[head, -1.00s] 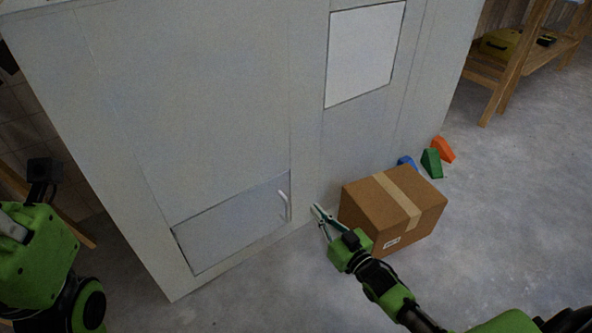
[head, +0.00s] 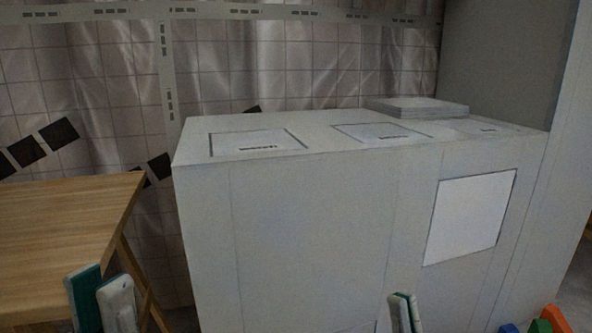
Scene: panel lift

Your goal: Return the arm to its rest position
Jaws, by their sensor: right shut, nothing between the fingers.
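My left gripper (head: 102,303) shows at the lower left, its two teal and pale fingers pointing up, in front of the wooden table. The fingers overlap in the picture, so any gap between them is unclear. My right gripper (head: 404,313) shows only its fingertips at the bottom edge, in front of the grey cabinet's face. It is shut and empty. The rest of both arms is out of frame. The large grey cabinet (head: 310,230) stands upright, with a pale square panel (head: 470,217) on its front at the right.
The wooden table (head: 60,215) stands at the left, beside the cabinet. Flat panels lie on the cabinet top, with a thin stack (head: 418,107) at the back. Green and orange blocks (head: 552,320) show at the lower right. A tiled wall is behind.

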